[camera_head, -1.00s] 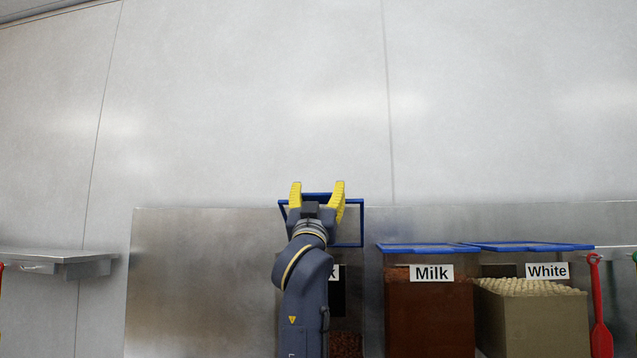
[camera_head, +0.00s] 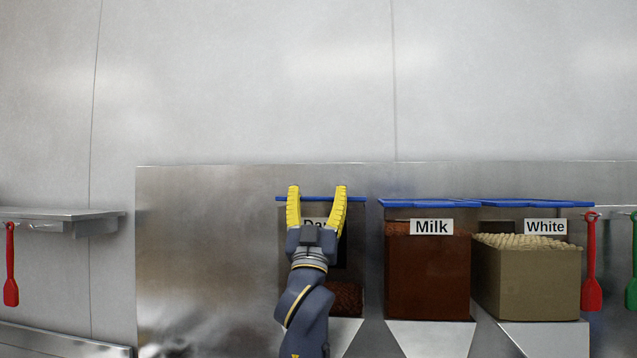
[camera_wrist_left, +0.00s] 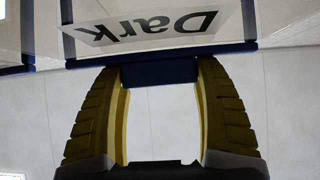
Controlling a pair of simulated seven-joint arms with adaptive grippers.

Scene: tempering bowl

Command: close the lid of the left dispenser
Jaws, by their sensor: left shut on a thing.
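The left dispenser (camera_head: 284,240) is clear-walled, has a "Dark" label (camera_head: 316,222) and holds dark chocolate low down; my arm partly hides it. Its blue lid (camera_head: 358,199) shows edge-on as a thin, nearly level line along the top. My left gripper (camera_head: 317,190) has yellow fingers on either side of the lid's front. In the left wrist view, the fingers (camera_wrist_left: 160,72) are shut on a dark blue tab (camera_wrist_left: 160,71) at the lid's edge, beside the upside-down label. Whether the lid rests fully on the rim cannot be told. My right gripper is out of view.
The Milk dispenser (camera_head: 428,275) and White dispenser (camera_head: 525,282) stand to the right with blue lids level. Red (camera_head: 591,265) and green (camera_head: 631,285) spatulas hang beyond. A metal shelf (camera_head: 60,215) and another red spatula (camera_head: 11,270) are at left.

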